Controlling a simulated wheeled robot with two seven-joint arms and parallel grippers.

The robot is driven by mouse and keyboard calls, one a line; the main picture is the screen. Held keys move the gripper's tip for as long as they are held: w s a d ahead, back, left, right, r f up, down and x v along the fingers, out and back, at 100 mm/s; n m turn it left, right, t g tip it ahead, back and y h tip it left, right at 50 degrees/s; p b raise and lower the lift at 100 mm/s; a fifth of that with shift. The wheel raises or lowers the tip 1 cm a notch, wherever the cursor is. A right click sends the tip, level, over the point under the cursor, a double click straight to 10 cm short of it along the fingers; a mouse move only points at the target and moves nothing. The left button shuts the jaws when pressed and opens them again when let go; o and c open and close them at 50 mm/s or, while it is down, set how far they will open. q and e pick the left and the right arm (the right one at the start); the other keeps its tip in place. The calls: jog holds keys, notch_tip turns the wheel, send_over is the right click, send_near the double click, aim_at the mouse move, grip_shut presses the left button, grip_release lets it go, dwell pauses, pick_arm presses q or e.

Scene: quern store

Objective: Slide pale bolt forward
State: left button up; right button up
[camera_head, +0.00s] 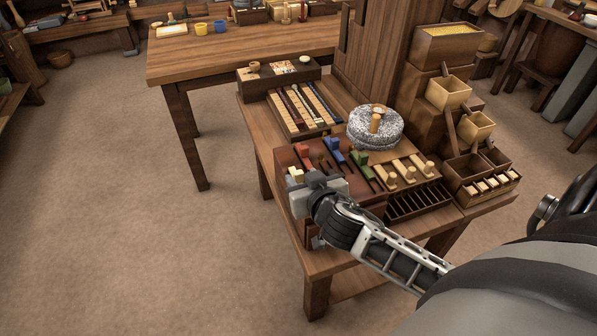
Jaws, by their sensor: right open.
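The pale bolt (296,174) is a small cream block at the left end of a row of coloured bolts on a dark reddish-brown sloped panel (286,155). My right gripper (297,188) is right at it, on its near side. The grey gripper body hides the lower part of the bolt and its slot. The jaws are open; whether they touch the bolt I cannot tell. Red (303,151), blue (333,145) and green (358,158) bolts stand farther back and to the right on the panel. My left gripper is not in view.
A round speckled quern stone (375,128) stands behind the panel. A slotted tray (303,108) with rods lies behind to the left. Wooden pegs (407,172) and a slotted rack (421,201) sit to the right. Stepped bins (448,92) rise at the right. The floor at left is clear.

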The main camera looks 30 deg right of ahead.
aim_at(300, 175)
jog(key=shift+x, duration=1.95)
